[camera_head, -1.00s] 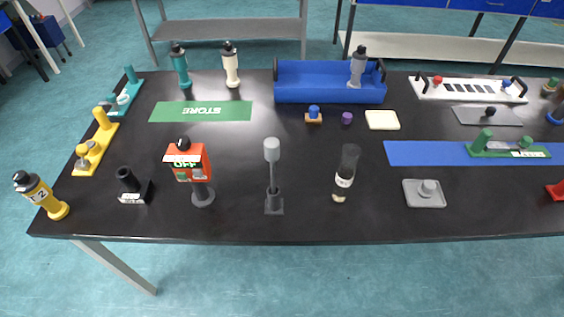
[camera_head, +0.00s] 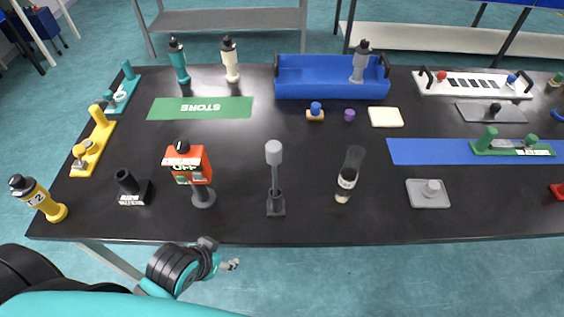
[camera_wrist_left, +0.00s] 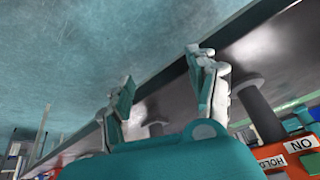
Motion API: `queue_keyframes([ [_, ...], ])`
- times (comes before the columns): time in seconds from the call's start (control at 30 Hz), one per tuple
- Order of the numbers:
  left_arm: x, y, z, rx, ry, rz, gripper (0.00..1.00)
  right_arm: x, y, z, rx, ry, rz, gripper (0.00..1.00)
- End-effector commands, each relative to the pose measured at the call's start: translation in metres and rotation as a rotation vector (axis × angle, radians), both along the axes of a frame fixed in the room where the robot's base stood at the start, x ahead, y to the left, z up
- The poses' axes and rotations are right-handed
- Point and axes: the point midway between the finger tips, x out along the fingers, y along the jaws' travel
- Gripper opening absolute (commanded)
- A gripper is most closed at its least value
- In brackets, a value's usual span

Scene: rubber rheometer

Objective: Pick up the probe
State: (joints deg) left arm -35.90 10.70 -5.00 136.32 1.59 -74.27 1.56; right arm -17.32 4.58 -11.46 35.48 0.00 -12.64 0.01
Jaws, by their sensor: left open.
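A grey rod with a thick light cylindrical head (camera_head: 274,155) stands upright in a small dark stand near the front middle of the black table. It looks like the probe, though no label on it is readable. My left gripper (camera_head: 230,264) is low at the front left, beyond the table's front edge and apart from the rod. In the left wrist view its two fingers (camera_wrist_left: 160,70) are spread, with nothing held between them. My right gripper is not in view.
A red and white switch box (camera_head: 188,163) on a post stands left of the rod. A dark clear-bodied bottle (camera_head: 348,174) stands to its right. A black holder (camera_head: 130,188) and a yellow cylinder (camera_head: 38,197) are at the front left. A blue tray (camera_head: 330,90) is behind.

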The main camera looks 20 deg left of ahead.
Motion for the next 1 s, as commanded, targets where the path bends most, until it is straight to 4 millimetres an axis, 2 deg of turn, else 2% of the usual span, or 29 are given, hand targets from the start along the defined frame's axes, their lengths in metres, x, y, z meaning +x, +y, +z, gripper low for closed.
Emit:
queue_keyframes([
  [0.27, 0.023, 0.023, 0.028, -0.019, -0.273, -0.038, 0.59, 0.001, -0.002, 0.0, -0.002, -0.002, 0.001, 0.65],
  [0.37, 0.031, 0.028, 0.05, -0.048, -0.412, -0.074, 0.59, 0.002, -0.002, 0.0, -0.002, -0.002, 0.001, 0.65],
  [0.43, 0.037, 0.029, 0.074, -0.083, -0.532, -0.114, 0.59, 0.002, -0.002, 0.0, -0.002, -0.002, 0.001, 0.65],
  [0.6, 0.038, 0.016, 0.143, -0.235, -0.823, -0.237, 0.59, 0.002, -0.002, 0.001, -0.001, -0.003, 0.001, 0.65],
  [0.7, 0.032, 0.007, 0.177, -0.324, -0.942, -0.292, 0.59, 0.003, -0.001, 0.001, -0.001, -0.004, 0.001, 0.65],
  [0.83, 0.026, 0.0, 0.203, -0.402, -1.029, -0.332, 0.59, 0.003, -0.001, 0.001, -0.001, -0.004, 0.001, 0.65],
  [1.0, 0.033, -0.006, 0.213, -0.426, -1.063, -0.342, 0.59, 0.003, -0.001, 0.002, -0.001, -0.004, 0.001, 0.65],
])
